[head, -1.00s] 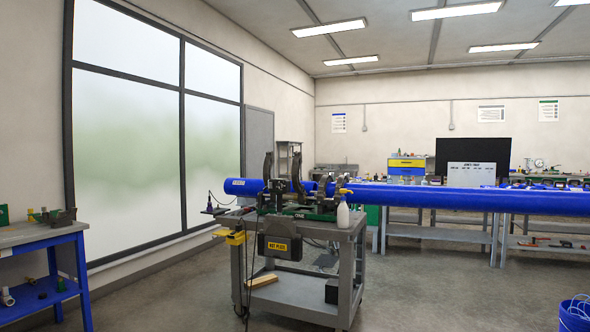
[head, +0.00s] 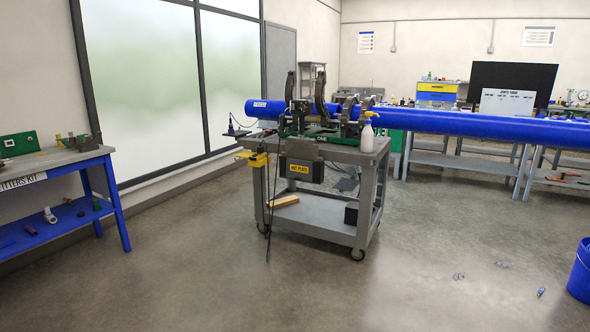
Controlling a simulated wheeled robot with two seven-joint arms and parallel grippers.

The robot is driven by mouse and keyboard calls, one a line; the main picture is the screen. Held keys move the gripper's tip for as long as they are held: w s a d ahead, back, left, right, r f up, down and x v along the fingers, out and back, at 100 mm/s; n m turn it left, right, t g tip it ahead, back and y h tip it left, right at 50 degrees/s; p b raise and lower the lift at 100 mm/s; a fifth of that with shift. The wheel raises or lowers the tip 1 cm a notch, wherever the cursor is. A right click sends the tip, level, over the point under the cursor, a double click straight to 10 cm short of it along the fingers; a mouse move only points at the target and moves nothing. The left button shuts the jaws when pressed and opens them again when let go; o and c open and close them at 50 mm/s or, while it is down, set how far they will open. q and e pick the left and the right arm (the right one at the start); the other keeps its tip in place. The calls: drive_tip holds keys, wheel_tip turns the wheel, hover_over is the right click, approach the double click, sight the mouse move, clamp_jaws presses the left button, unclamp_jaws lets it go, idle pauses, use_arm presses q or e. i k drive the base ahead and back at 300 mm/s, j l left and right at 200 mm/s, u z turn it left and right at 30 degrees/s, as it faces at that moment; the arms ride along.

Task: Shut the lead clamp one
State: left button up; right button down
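The grey fusion cart (head: 330,151) stands ahead near the middle of the head view. On its top sits a green and dark fusion machine (head: 318,131) with several clamps. Two tall dark clamp halves, one at the left (head: 290,88) and one beside it (head: 320,92), stand raised above the blue pipe (head: 470,122). The clamps farther right look lower, around the pipe. I cannot tell which is lead clamp one. A short blue pipe end (head: 265,108) shows at the left of the machine. Neither of my grippers is in view.
A white spray bottle (head: 367,136) stands on the cart's right corner. A hot plate box (head: 305,168) hangs on its front, with a cable to the floor. A blue bench (head: 60,158) is at left, a blue bucket (head: 582,272) at right.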

sight(321, 82)
drive_tip(key=i+z, duration=0.25)
drive_tip(key=i, duration=2.5)
